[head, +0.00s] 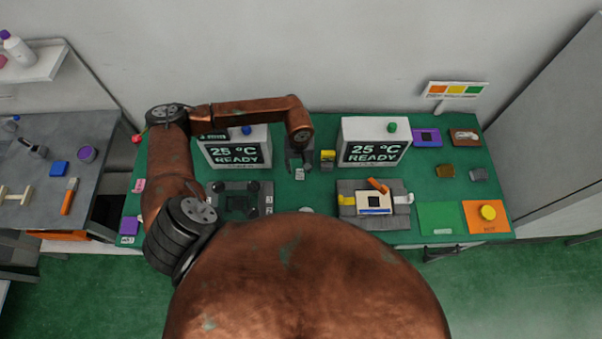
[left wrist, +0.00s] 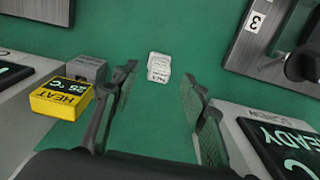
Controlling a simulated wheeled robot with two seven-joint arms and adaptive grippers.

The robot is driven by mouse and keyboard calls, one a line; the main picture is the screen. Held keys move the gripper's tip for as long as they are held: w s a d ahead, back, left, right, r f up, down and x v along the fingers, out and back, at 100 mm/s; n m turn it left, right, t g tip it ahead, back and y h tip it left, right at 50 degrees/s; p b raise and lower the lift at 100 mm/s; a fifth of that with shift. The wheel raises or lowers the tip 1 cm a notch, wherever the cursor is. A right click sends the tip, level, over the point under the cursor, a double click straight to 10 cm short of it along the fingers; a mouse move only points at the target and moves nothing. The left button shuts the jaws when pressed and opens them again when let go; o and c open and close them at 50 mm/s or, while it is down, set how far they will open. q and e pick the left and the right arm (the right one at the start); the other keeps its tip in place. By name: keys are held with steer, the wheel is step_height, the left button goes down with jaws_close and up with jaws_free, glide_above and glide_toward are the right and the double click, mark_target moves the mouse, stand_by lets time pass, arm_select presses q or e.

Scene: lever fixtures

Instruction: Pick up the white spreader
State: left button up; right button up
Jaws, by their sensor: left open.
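A small white block with dark lettering (left wrist: 159,67) lies on the green mat in the left wrist view, and it also shows in the head view (head: 300,174). It looks like the white spreader, but its lettering is too small to read. My left gripper (head: 298,163) is open and empty, pointing down between the two READY units. In the left wrist view the left gripper's fingers (left wrist: 163,85) stand apart, with the white block beyond their tips and not touched. My right gripper is not in view.
A yellow HEAT block (left wrist: 62,98) stands close to the left gripper. The left READY unit (head: 234,147) and right READY unit (head: 374,142) flank it. A dark fixture (head: 240,200) and a grey fixture with an orange lever (head: 375,200) stand nearer. Green mat around the white block is clear.

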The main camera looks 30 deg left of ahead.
mark_target(300, 170)
arm_select(q)
steer(key=shift+f, duration=1.6)
jaws_close()
